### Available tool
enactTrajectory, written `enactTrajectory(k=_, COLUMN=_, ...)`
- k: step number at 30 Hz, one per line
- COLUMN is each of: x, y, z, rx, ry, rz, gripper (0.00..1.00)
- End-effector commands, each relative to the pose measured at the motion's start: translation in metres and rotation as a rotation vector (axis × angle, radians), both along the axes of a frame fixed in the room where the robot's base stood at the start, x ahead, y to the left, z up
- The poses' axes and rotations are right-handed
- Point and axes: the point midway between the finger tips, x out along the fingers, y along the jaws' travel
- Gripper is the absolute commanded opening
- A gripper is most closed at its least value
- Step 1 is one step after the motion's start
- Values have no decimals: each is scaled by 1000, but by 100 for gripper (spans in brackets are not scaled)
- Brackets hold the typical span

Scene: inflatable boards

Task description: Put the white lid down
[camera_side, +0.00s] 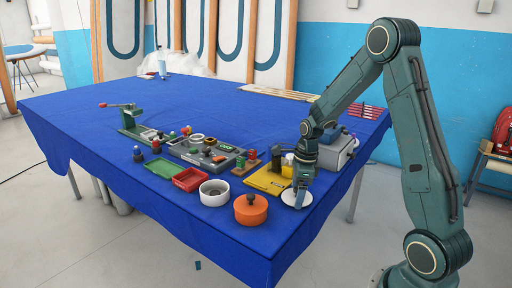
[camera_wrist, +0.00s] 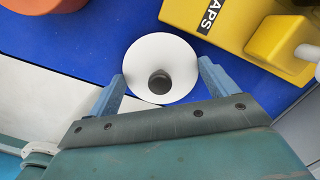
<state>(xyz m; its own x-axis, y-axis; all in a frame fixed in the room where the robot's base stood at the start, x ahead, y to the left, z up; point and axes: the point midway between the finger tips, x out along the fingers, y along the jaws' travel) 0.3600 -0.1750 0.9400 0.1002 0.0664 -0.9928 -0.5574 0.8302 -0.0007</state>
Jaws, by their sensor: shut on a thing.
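The white lid (camera_side: 293,200) is a flat round disc with a dark knob, near the table's front right edge in the side view. In the wrist view the white lid (camera_wrist: 160,52) lies level between the two blue fingers, knob facing the camera. My gripper (camera_side: 300,192) points down over the lid. In the wrist view my gripper (camera_wrist: 160,82) is shut on the lid, one finger at each side of its rim. I cannot tell whether the lid touches the blue cloth.
A yellow case (camera_side: 270,181) marked "CAPS" in the wrist view (camera_wrist: 210,18) sits close beside the lid. An orange pot (camera_side: 250,212) and an open white pot (camera_side: 214,195) stand to the left. A grey box (camera_side: 338,153) stands behind. The blue table's (camera_side: 235,243) front edge is near.

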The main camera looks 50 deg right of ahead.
Motion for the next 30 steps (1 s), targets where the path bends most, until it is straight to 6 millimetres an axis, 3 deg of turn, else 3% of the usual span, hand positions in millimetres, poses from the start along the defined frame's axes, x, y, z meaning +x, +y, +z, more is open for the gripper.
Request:
enactTrajectory(k=14, x=0, y=0, z=-6, rx=-1, ry=1, rz=0, gripper=63)
enactTrajectory(k=15, x=0, y=0, z=-6, rx=0, ry=0, rz=0, gripper=89)
enactTrajectory(k=17, x=0, y=0, z=-6, rx=0, ry=0, rz=0, gripper=100)
enactTrajectory(k=30, x=0, y=0, z=1, rx=-1, ry=-2, rz=-1, gripper=100)
